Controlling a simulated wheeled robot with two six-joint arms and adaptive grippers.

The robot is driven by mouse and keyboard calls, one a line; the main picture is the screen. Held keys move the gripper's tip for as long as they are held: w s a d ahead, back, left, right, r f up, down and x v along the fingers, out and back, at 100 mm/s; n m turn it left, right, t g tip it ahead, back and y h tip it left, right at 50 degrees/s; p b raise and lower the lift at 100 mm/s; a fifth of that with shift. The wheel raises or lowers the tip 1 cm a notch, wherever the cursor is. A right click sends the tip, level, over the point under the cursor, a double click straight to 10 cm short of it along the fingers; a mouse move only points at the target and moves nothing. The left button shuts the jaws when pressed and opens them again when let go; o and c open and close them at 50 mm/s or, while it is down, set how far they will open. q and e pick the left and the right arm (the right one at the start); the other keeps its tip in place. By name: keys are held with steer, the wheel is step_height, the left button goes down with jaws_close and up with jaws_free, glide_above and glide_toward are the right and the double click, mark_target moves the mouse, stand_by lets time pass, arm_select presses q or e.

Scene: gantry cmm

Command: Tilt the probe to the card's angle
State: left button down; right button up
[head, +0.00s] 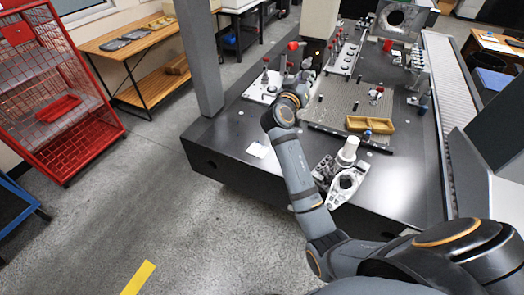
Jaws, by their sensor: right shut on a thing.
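My right arm reaches from the lower right across the granite table (230,130). My right gripper (305,70) is at its far end, just below the pale vertical column (320,20) of the measuring machine. It is shut on a small part there, which appears to be the probe. The fingers and wrist hide most of that part, so its tilt cannot be read. A small white card (258,150) lies flat near the table's left front edge; its marking is too small to read. My left gripper is not in view.
A plate with red-topped parts (265,85) stands left of the gripper. A yellow divided tray (370,125) and a metal casting (346,183) lie to the right of my arm. A dark grey post (197,55) rises at the table's left edge. Some bare tabletop surrounds the card.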

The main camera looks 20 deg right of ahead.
steer(key=shift+r, duration=0.1)
steer(key=shift+m+b, duration=1.7)
steer(key=shift+b, duration=1.25)
steer(key=shift+m+b, duration=0.6)
steer(key=shift+b, duration=0.2)
steer(key=shift+m+b, duration=1.1)
steer(key=shift+b, duration=0.7)
steer(key=shift+m+b, duration=1.2)
steer(key=shift+b, duration=0.35)
